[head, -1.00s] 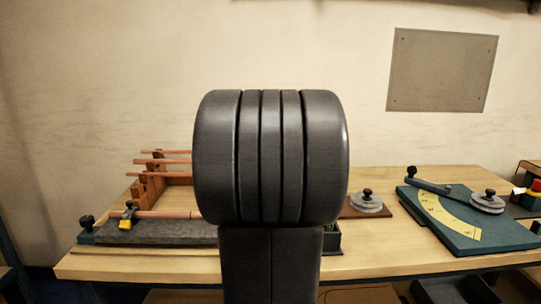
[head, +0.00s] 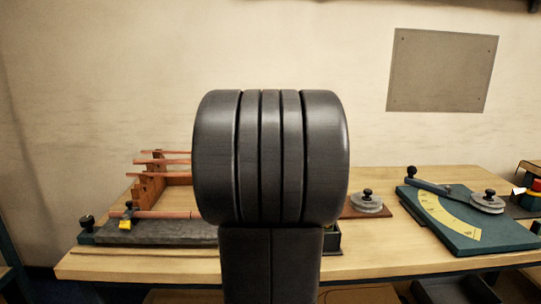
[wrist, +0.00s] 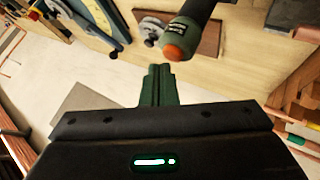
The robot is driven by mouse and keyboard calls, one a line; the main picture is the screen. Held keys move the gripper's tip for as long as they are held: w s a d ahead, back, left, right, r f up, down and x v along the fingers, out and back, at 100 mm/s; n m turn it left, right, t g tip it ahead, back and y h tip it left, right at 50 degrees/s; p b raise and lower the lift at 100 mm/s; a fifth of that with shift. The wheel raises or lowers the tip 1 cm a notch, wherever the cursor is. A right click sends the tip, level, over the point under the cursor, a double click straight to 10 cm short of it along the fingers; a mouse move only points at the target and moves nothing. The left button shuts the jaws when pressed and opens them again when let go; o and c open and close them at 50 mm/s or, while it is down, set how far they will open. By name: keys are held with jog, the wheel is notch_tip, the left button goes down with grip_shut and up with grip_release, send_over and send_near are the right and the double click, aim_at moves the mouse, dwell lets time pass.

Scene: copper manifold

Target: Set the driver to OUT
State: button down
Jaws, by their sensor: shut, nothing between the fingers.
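The driver (wrist: 186,36) shows in the wrist view as a dark green-grey body with a small dark label and a round orange end (wrist: 175,53). It lies at the upper middle, just beyond and to the right of my gripper's fingertips. My gripper (wrist: 158,70) has its green fingers shut together with nothing between them. The fingers look apart from the driver, but the exact gap is hard to judge. The label is too small to read, so the driver's setting cannot be told. In the head view my own arm blocks the middle, and neither driver nor gripper shows.
The wooden bench (head: 375,255) holds a bending plate with a yellow scale (head: 445,217) at right and a grey disc on a brown base (head: 367,202).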

jog(key=shift+r, duration=0.15)
jog(key=shift+r+p, duration=2.2)
jog(key=shift+r, duration=0.75)
